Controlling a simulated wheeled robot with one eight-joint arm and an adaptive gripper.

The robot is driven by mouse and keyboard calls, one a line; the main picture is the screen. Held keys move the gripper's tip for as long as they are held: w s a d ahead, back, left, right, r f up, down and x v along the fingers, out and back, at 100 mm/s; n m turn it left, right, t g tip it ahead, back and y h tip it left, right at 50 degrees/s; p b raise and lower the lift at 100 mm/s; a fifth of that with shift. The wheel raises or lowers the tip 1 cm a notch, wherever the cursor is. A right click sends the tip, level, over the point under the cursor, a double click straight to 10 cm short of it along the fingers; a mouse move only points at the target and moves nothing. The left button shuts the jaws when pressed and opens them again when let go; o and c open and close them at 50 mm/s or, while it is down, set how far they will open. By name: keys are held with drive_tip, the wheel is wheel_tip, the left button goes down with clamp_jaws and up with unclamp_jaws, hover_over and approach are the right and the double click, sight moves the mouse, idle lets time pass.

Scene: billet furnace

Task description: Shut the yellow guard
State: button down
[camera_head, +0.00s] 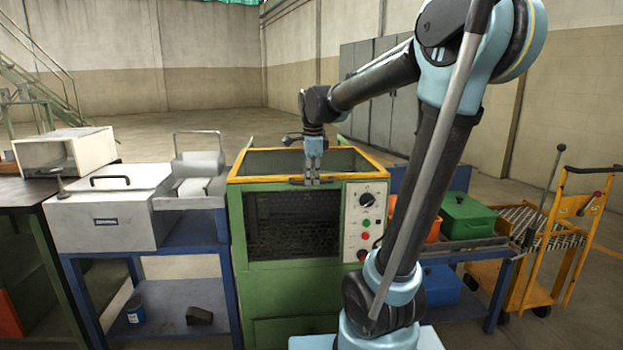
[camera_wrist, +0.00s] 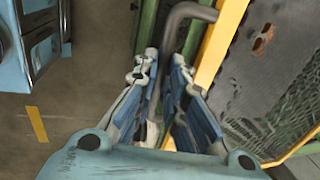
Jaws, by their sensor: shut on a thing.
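The yellow guard (camera_head: 250,179) is a yellow frame, roughly level at the top of the green machine (camera_head: 237,235). In the wrist view its yellow edge (camera_wrist: 222,42) borders a grey mesh panel (camera_wrist: 275,70). A dark bar handle (camera_head: 328,181) sits along the guard's front edge; its bent end shows in the wrist view (camera_wrist: 190,13). My gripper (camera_head: 312,180) points down at the front edge and is shut on the handle. In the wrist view the handle passes between my fingers (camera_wrist: 166,60). Part of the handle is hidden by the fingers.
A control panel (camera_head: 364,222) with a knob and buttons is at the machine's front right. A white lidded box (camera_head: 100,220) stands on the blue bench to the left. A green box (camera_head: 466,215) and a yellow trolley (camera_head: 575,225) are to the right. Open floor lies behind.

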drive_tip(key=shift+s, duration=0.2)
drive_tip(key=c, duration=1.7)
unclamp_jaws()
drive_tip(key=shift+o, duration=0.2)
drive_tip(key=shift+r, duration=0.15)
wheel_tip(320, 180, up, 12)
drive_tip(key=s, duration=0.2)
drive_tip(key=shift+s+f, duration=0.15)
drive_tip(key=shift+f, duration=0.1)
drive_tip(key=shift+d, duration=0.1)
